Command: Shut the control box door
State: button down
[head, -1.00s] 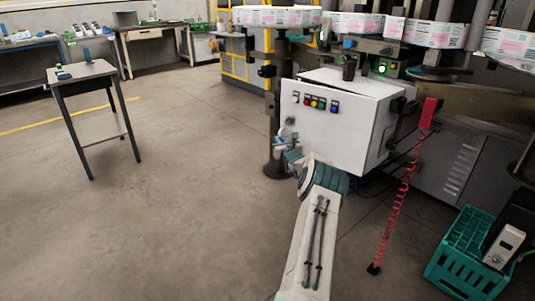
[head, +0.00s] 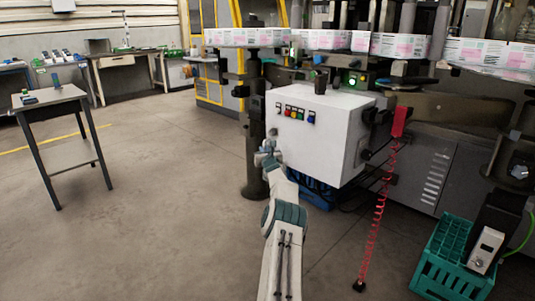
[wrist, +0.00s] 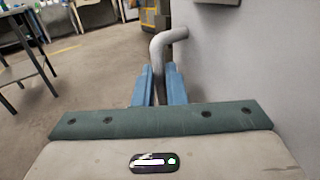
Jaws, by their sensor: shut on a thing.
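The white control box (head: 352,142) is mounted on the machine at centre right in the head view. Its door (head: 296,140) is the front face with several coloured buttons, and looks flush or nearly flush with the box; any small gap is too fine to tell. My gripper (head: 268,153) is at the door's lower left side, partly hidden by my arm. In the wrist view, my gripper's blue fingers (wrist: 158,86) are shut on the bent grey door handle (wrist: 166,42). The pale door face (wrist: 260,70) fills the right side there.
A red coiled cord (head: 378,215) hangs right of the box. A green crate (head: 447,262) stands on the floor at lower right. A small table (head: 50,98) stands at left. The floor between the table and my arm is clear.

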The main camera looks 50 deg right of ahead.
jog(key=shift+w+a+r, duration=0.25)
jog(key=shift+w+a, duration=0.2)
jog(key=shift+w, duration=0.05)
jog(key=c, duration=1.5)
grip_release()
jog(key=shift+w+a+f, duration=0.1)
jog(key=shift+w, duration=0.1)
jog(key=shift+c, duration=0.2)
jog(key=shift+o, duration=0.2)
jog(key=shift+w+a, duration=0.1)
jog(key=shift+w, duration=0.05)
jog(key=shift+s+d+f, duration=0.15)
jog(key=shift+s+d, duration=0.3)
jog(key=shift+s, duration=0.05)
jog(key=shift+s, duration=0.1)
jog(key=p+v, duration=0.1)
jog(key=v, duration=1.2)
jog(key=shift+s+a, duration=0.2)
jog(key=shift+a, duration=0.05)
